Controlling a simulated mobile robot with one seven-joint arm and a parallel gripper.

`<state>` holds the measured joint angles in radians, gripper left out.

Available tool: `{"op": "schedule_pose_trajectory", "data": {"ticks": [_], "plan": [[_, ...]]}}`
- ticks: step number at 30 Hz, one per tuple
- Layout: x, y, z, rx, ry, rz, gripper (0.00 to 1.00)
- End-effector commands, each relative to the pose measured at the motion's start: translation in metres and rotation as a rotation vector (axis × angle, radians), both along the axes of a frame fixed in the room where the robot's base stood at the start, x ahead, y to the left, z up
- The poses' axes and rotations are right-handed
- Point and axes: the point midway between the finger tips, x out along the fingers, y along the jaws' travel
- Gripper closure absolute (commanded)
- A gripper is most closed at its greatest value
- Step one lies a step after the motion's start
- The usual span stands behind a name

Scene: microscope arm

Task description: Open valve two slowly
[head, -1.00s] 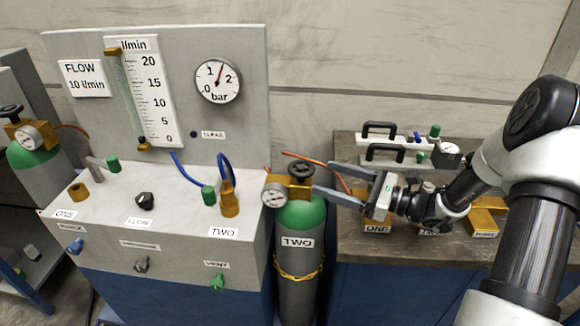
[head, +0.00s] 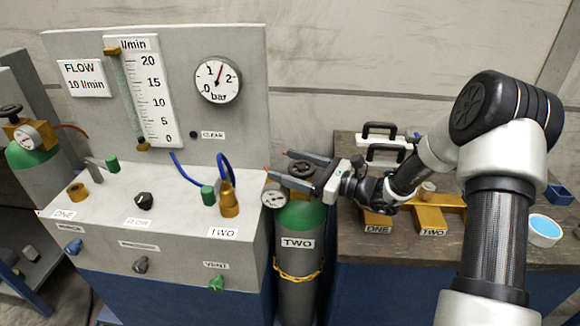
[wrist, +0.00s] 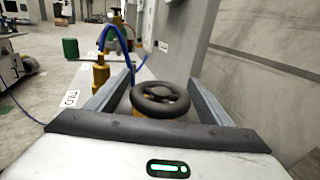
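The green-topped gas cylinder labelled TWO (head: 298,258) stands upright right of the grey panel, with a yellow chain round it. Its black handwheel (head: 302,169) sits on a brass valve block with a round gauge (head: 274,197) at its left. My gripper (head: 279,165) is open, with its two fingers reaching leftward over the valve, one on each side of the handwheel. In the wrist view the handwheel (wrist: 160,89) lies between the spread fingers, near the palm. A gap shows at the left finger; contact at the right finger cannot be told.
The grey panel (head: 75,130) carries a flow tube, a bar gauge (head: 217,80) near 1.5 and a brass fitting (head: 229,206) by the TWO label. Another cylinder (head: 38,165) stands far left. The workbench (head: 400,255) at right holds brass brackets, black-handled items and a blue-filled dish (head: 544,230).

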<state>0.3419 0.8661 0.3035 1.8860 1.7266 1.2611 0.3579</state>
Motion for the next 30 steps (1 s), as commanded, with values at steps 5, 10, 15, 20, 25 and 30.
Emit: {"op": "schedule_pose_trajectory", "data": {"ticks": [5,10,15,20,25,30], "plan": [[-0.0001,-0.0003,-0.0001,0.0,0.0,0.0,0.55],[-0.0001,-0.0005,-0.0001,0.0,0.0,0.001,0.68],[-0.0007,-0.0004,-0.0002,0.0,0.0,0.031,0.68],[-0.0026,0.0,-0.0002,-0.001,-0.002,0.106,0.68],[-0.0062,0.0008,-0.0008,-0.001,-0.002,0.221,0.68],[-0.0099,0.0013,-0.0011,-0.001,-0.002,0.336,0.68]]}}
